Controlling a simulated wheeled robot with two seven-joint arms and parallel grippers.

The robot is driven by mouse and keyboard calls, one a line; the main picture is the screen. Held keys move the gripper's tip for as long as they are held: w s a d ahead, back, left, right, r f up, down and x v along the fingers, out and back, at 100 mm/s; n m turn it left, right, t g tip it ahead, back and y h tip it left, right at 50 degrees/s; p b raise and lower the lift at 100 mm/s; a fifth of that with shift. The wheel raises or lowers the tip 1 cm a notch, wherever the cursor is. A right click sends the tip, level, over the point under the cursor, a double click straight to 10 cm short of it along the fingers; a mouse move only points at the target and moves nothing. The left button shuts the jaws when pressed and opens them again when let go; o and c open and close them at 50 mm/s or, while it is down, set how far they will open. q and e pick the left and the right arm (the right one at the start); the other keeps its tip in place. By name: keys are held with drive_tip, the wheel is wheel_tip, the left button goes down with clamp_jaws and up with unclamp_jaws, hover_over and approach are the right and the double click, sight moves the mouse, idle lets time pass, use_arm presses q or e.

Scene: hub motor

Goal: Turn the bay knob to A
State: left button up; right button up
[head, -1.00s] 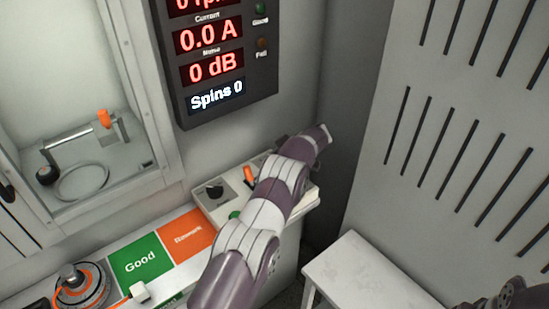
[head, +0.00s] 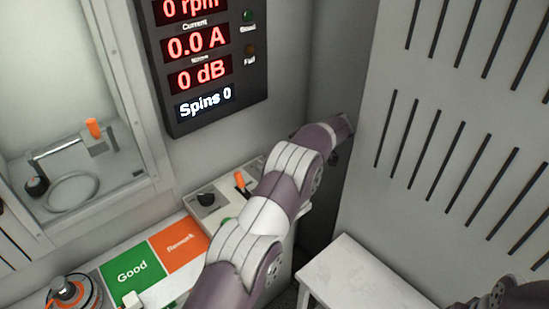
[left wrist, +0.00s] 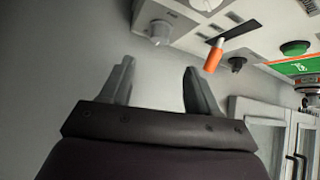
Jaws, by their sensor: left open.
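A control box (head: 222,188) stands on the bench below the display, partly hidden by my left arm. It bears a black knob (head: 206,199), an orange lever (head: 240,182) and a green button, which also show in the left wrist view as a black knob (left wrist: 236,64), a lever (left wrist: 215,56) and a button (left wrist: 295,47). A pale grey knob (left wrist: 160,32) shows there too. I cannot read which is the bay knob or its setting. My left gripper (left wrist: 158,68) is open and empty, apart from the knobs; the head view does not show it. A dark part of my right arm shows at lower right.
A display (head: 205,70) reads Spins 0. A glazed bay (head: 70,150) with an orange-handled clamp is at left. Green Good (head: 132,268) and orange Rework (head: 182,242) pads lie along the bench. A white table (head: 360,280) and slotted panel (head: 450,130) are right.

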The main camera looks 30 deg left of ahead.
use_arm(q)
drive_tip(key=shift+d+r, duration=0.45)
drive_tip(key=shift+r, duration=0.05)
